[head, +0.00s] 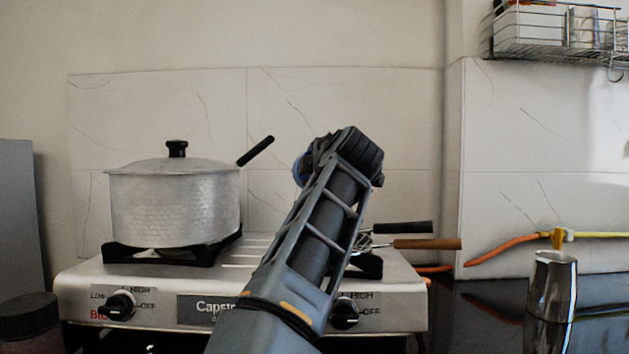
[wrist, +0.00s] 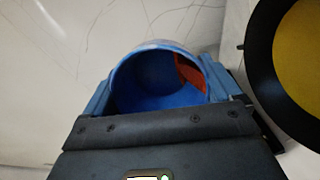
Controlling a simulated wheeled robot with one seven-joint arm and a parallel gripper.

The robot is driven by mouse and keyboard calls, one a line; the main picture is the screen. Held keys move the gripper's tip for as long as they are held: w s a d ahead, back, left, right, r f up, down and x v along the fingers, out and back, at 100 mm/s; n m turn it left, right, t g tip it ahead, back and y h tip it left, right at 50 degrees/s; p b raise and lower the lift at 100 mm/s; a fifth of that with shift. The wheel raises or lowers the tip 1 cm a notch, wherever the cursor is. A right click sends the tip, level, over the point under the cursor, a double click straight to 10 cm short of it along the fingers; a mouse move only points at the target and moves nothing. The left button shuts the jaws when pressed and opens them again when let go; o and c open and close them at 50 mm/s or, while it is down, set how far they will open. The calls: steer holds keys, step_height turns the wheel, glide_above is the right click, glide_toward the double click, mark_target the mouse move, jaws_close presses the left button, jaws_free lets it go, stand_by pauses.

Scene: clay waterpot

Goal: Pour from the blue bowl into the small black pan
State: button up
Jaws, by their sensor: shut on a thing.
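My gripper (head: 318,160) is raised above the right side of the stove, its arm hiding much of what lies behind. It is shut on the blue bowl (head: 299,170), of which only a sliver shows in the head view. In the wrist view the blue bowl (wrist: 140,78) sits between the fingers with its inside showing. An orange-red thing (wrist: 190,75) lies inside, against its right wall. A round black-rimmed pan (wrist: 258,70) with a yellow inside is at the right, apart from the bowl; it looks like the small black pan. In the head view the arm hides its body.
A lidded metal pot (head: 175,208) stands on the left burner of the stove (head: 165,290). A black handle (head: 402,228) and a wooden handle (head: 428,244) stick out right of my arm. A metal cup (head: 551,295) stands at the right. A wire rack (head: 560,30) hangs above.

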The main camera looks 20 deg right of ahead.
steer(key=shift+s+t+b, duration=0.2)
steer(key=shift+t+b, duration=0.3)
steer(key=shift+b, duration=2.45)
steer(key=shift+r+b, duration=0.15)
steer(key=shift+b, duration=0.3)
steer(key=shift+b, duration=0.65)
steer(key=shift+s+t+b, duration=0.2)
steer(key=shift+t+b, duration=0.5)
steer(key=shift+b, duration=2.45)
steer(key=shift+r+b, duration=0.1)
steer(key=shift+b, duration=0.35)
